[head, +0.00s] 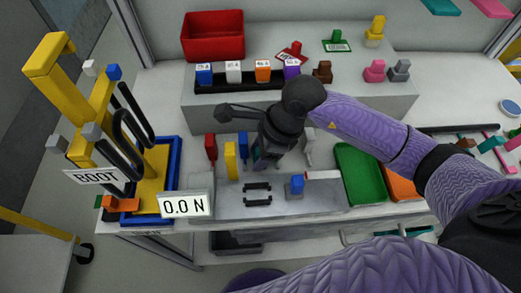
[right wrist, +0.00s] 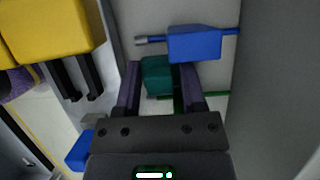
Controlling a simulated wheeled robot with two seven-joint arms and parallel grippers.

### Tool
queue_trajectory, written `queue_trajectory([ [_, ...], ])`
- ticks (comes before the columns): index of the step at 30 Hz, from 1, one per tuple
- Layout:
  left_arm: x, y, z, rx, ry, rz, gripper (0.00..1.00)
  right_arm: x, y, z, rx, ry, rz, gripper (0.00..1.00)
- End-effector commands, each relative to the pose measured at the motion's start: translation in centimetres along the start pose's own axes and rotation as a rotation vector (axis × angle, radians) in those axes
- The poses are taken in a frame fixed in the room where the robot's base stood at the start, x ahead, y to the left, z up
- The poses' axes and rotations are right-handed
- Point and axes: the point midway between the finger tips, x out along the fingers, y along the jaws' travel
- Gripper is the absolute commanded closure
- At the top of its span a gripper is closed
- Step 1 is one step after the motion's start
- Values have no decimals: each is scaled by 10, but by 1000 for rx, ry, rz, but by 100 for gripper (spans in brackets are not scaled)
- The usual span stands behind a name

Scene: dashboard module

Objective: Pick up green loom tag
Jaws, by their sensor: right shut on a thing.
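My right gripper (head: 262,157) is low in front of the raised shelf, among the small coloured pieces. In the right wrist view its two dark fingers (right wrist: 160,88) are shut on a dark green piece (right wrist: 157,75). A thin green strip shows just below it; I cannot tell whether it belongs to the piece. In the head view the gripper mostly hides the held piece. A separate green-edged card with a green knob (head: 337,45) lies on the shelf, apart from the gripper. My left gripper is not in view.
A blue piece (right wrist: 195,44) is close beside the fingers, and a yellow piece (head: 231,160) and a red piece (head: 211,148) stand to the left. A green tray (head: 360,173) is to the right. The shelf carries a red bin (head: 213,36) and several coloured blocks.

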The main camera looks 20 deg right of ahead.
Motion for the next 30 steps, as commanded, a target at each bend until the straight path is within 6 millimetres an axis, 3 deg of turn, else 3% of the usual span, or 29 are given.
queue_trajectory([
  [6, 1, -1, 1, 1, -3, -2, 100, 1, 0, -1, 0, 1, -1, 100],
  [7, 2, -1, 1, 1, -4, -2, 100, 1, 0, -1, 0, 1, -1, 47],
  [9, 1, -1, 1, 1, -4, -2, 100, 0, 0, 0, 0, 1, -1, 34],
  [19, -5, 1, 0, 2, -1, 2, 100, -9, -1, 1, 0, 0, -3, 34],
  [30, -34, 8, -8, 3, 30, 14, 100, -105, -1, 2, 0, 1, -5, 34],
])
